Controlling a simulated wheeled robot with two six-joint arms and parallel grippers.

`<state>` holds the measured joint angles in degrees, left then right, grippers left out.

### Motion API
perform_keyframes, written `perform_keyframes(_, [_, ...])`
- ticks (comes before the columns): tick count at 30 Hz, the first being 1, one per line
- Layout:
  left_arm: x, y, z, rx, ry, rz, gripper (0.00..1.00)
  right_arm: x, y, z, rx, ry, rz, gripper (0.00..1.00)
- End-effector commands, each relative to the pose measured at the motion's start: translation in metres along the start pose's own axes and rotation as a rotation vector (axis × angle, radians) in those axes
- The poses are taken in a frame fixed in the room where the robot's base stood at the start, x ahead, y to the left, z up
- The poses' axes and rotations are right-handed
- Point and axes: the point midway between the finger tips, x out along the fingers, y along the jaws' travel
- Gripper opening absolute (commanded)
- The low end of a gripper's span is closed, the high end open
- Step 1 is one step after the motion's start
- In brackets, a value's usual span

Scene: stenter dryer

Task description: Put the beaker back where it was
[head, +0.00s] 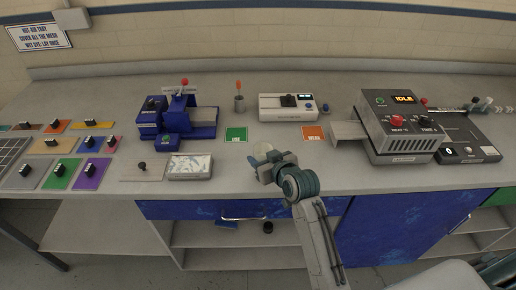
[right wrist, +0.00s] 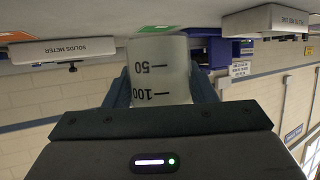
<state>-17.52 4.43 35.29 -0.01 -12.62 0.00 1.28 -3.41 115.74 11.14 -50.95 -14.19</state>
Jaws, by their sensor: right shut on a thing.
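My right gripper (head: 266,160) is shut on a pale, translucent beaker (head: 261,149) near the front middle of the bench. The beaker fills the space between the fingers in the right wrist view (right wrist: 160,72), where its 50 and 100 marks appear upside down. It is in front of the green card (head: 236,135) and left of the orange card (head: 313,133). I cannot tell whether its base touches the bench. My left gripper is out of view.
A blue device (head: 180,118), a cup with an orange-handled tool (head: 239,103) and a white meter (head: 288,107) stand behind. A grey dryer (head: 400,130) is at right. A patterned tray (head: 190,167) and knobbed colored plates (head: 62,172) are at left.

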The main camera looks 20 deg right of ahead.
Motion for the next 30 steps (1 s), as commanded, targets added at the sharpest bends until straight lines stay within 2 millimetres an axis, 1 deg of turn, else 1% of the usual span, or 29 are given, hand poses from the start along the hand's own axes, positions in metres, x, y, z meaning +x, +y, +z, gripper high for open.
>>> perform_keyframes(1, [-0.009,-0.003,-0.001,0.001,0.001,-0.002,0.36,0.012,0.003,-0.009,-0.001,0.000,0.000,0.23])
perform_keyframes(3, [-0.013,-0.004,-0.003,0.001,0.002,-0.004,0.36,0.028,0.006,-0.014,0.000,-0.001,-0.001,0.23])
perform_keyframes(6, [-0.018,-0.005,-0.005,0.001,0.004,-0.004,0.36,0.046,0.010,-0.017,0.000,-0.001,0.000,0.23])
perform_keyframes(9, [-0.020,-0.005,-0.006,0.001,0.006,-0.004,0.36,0.057,0.012,-0.019,0.000,0.000,0.000,0.23])
perform_keyframes(13, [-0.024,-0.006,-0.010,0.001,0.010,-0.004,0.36,0.063,0.013,-0.015,0.000,-0.003,0.000,0.23])
perform_keyframes(18, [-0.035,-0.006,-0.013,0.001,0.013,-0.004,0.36,0.071,0.013,0.006,0.000,-0.004,0.000,0.23])
perform_keyframes(21, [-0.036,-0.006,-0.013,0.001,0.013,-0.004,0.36,0.074,0.013,0.013,0.000,-0.001,0.001,0.23])
perform_keyframes(30, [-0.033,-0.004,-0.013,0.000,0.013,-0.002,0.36,0.075,0.013,0.016,0.000,0.000,0.001,0.23])
